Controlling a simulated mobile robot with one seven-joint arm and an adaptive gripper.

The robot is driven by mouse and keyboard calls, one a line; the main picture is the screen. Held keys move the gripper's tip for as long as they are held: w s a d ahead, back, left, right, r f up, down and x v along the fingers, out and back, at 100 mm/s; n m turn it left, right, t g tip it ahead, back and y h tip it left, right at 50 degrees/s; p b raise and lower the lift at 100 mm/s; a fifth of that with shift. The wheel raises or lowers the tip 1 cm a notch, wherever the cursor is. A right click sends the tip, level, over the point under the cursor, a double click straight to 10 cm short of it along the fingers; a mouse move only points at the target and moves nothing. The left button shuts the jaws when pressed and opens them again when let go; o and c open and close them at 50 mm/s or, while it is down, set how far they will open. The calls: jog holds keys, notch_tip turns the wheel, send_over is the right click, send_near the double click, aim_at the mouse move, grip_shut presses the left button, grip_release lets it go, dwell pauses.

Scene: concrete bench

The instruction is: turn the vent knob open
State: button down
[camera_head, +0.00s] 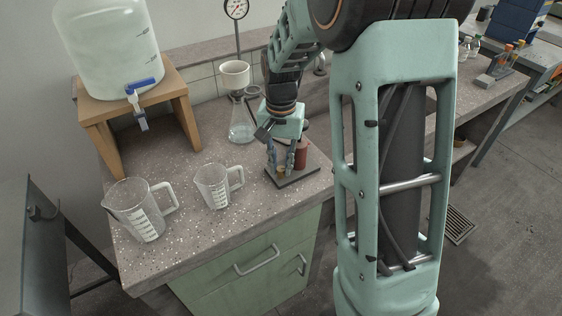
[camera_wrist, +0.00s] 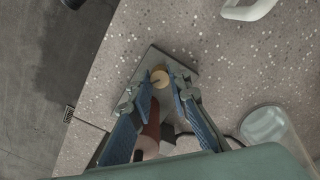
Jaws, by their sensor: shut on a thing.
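The vent knob is a small round brass-coloured piece (camera_wrist: 160,76) on a dark flat base plate (camera_wrist: 153,55) in the wrist view. A dark line crosses its top. My gripper (camera_wrist: 161,84) has its blue-padded fingers on either side of the knob, shut on it. In the head view my gripper (camera_head: 281,167) points down over the base plate (camera_head: 296,178), near the bench's right edge. The knob is mostly hidden there behind the fingers. A dark red cylinder (camera_head: 301,155) stands on the plate beside the knob; it also shows between the fingers in the wrist view (camera_wrist: 151,124).
A conical glass flask (camera_head: 241,125) with a white funnel (camera_head: 233,72) stands behind and left of my gripper. Two clear measuring jugs (camera_head: 213,185) (camera_head: 143,215) stand to the left. A water carboy (camera_head: 108,45) sits on a wooden stand (camera_head: 98,112). Bench front is clear.

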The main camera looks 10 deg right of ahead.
aim_at(281, 168)
jog(key=n, duration=0.3)
jog(key=shift+n+p, duration=0.3)
jog(key=shift+p, duration=0.1)
jog(key=shift+n+p, duration=0.4)
jog(key=shift+n, duration=1.4)
jog(key=c, duration=1.8)
grip_release()
notch_tip(281, 168, up, 12)
